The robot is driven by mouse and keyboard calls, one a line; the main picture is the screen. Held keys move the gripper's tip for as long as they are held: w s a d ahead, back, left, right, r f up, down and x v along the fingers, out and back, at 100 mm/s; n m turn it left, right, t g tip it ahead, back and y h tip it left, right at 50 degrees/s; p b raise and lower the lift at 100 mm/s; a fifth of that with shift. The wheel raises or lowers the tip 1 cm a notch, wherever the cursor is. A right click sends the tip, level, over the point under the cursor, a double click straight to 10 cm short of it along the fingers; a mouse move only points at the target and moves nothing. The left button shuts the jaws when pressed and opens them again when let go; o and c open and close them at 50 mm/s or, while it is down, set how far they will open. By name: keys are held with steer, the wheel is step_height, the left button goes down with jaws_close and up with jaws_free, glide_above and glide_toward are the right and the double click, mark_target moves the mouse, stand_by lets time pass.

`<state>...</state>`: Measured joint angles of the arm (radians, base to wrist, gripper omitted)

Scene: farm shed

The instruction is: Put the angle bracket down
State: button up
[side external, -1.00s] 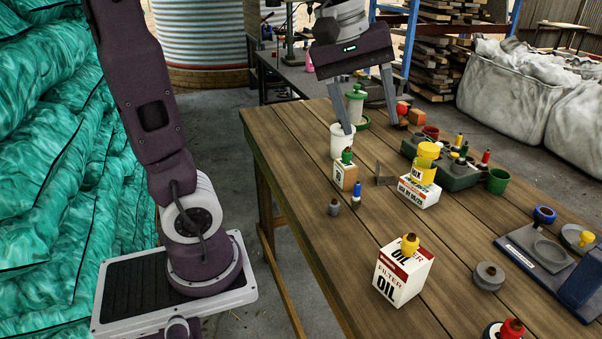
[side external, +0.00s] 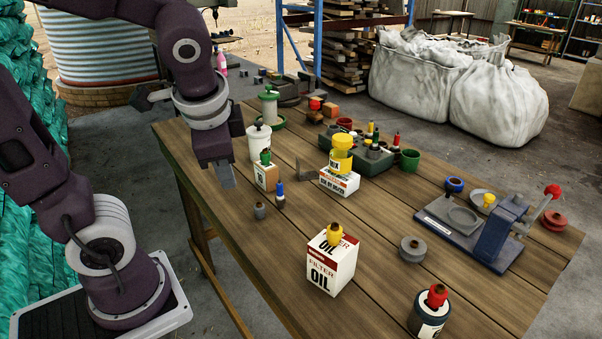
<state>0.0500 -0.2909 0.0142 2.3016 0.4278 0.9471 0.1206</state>
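The angle bracket (side external: 304,171) is a small dark grey L-shaped piece. It rests on the wooden table between a small box with a green-topped item and a white box under a yellow jar. My gripper (side external: 225,182) points down near the table's left edge, to the left of the bracket and clearly apart from it. Its grey fingers are seen edge-on and overlap, so their spacing does not show. Nothing is visible held in them.
The small box (side external: 266,176) stands between my gripper and the bracket. The white box (side external: 339,183) is just right of the bracket. An oil filter box (side external: 332,265), a grey spool (side external: 412,249) and a blue-grey device (side external: 480,225) stand nearer. Bare planks lie between them.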

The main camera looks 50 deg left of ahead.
steer(key=w+a+f+m+g+y, duration=0.1)
steer(key=w+a+f+m+y, duration=0.3)
steer(key=w+a+m, duration=0.4)
steer(key=m+t+y, duration=0.3)
steer(key=m+y, duration=0.2)
steer(key=m, duration=0.5)
glide_toward(298, 177)
steer(key=a+r, duration=0.2)
steer(key=r, duration=0.1)
steer(key=shift+a, duration=0.4)
steer(key=x, duration=0.3)
steer(key=w+x, duration=0.1)
steer(key=x, duration=0.2)
steer(key=shift+f, duration=0.2)
steer(key=shift+w+a+f, duration=0.15)
steer(key=shift+w+a, duration=0.05)
steer(key=shift+a, duration=0.1)
jaws_close()
